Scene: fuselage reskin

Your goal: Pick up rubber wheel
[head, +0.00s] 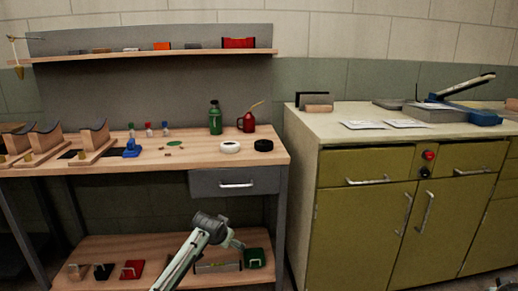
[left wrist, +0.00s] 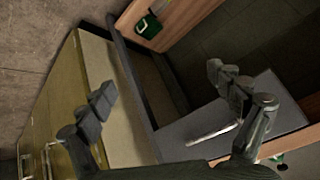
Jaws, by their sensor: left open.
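A black round, wheel-like disc (head: 263,145) lies flat on the wooden workbench (head: 185,170), near its right end; I cannot tell for sure that it is rubber. A similar white round piece (head: 230,147) lies just left of it. My left gripper (head: 238,244) is in front of the bench, below the tabletop and the drawer, apart from both discs. In the left wrist view the left gripper (left wrist: 160,88) has its fingers spread with nothing between them. My right gripper is not in view.
A grey drawer (head: 235,183) with a bar handle hangs under the bench; it also shows in the wrist view (left wrist: 205,132). A red oil can (head: 247,123) and green bottle (head: 215,118) stand behind the discs. An olive cabinet (head: 365,230) stands right. A green object (head: 254,258) sits on the lower shelf.

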